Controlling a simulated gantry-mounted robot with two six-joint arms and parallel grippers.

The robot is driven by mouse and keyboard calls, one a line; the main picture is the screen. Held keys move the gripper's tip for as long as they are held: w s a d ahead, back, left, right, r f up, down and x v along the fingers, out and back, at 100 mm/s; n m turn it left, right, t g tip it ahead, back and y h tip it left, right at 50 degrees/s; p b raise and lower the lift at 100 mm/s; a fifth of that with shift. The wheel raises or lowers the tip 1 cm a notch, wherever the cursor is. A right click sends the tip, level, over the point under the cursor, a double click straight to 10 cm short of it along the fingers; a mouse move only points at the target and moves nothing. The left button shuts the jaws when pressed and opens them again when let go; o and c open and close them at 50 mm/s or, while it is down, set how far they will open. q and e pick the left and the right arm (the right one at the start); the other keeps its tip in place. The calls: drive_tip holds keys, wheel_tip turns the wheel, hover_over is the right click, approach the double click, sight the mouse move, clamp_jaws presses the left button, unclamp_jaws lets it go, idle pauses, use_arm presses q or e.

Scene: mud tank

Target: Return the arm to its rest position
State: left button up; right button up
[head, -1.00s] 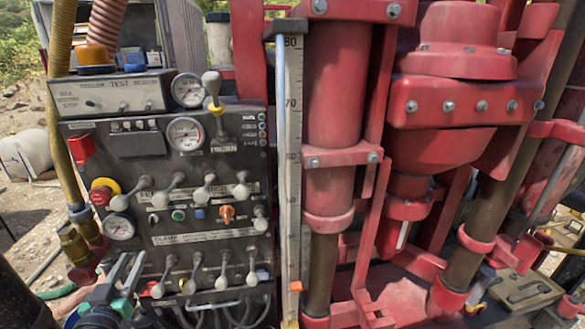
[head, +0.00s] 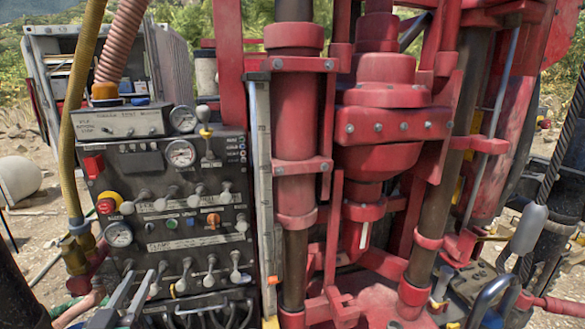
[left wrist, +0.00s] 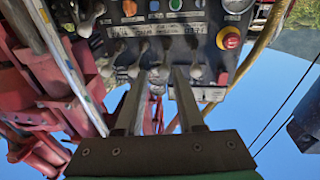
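My left gripper (head: 140,274) is at the lower left of the head view, in front of the bottom left of the drill's control panel (head: 135,165). Its two grey fingers are apart with nothing held between them. In the left wrist view the open fingers (left wrist: 160,72) point at the panel's lower lever row (left wrist: 152,75), with levers showing between and beyond the tips. I cannot tell whether a finger touches a lever. My right gripper is not in view.
A red drill mast (head: 297,130) with a measuring scale (head: 263,150) stands right of the panel. A yellow hose (head: 76,120) runs down the panel's left side. A wire rope with a grey fitting (head: 529,230) hangs at the right. A red stop button (head: 107,205) sits on the panel.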

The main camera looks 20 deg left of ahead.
use_arm(q)
drive_tip(key=w+d+r+m+t+h+p, duration=0.2)
drive_tip(key=d+r+t, duration=0.1)
drive_tip(key=d+r, duration=0.6)
drive_tip(key=w+d+r+m+t+h+p, duration=0.1)
drive_tip(key=d+r+t+h+p, duration=0.15)
drive_tip(key=d+r, duration=0.6)
drive_tip(key=s+d+r+m+t+h, duration=0.2)
drive_tip(key=s+d+r+h, duration=0.1)
drive_tip(key=r, duration=0.7)
drive_tip(key=s+d+r+m+t+h+p, duration=0.1)
drive_tip(key=s+d+r+t+h, duration=0.2)
drive_tip(key=s+d+r, duration=0.3)
wheel_tip(320, 180, up, 5)
drive_tip(key=shift+s+d+f+m+h, duration=0.1)
drive_tip(key=shift+s+d+m+h, duration=0.15)
drive_tip(key=shift+d+m+h, duration=0.3)
drive_tip(key=shift+d+t, duration=0.1)
drive_tip(key=shift+t, duration=0.15)
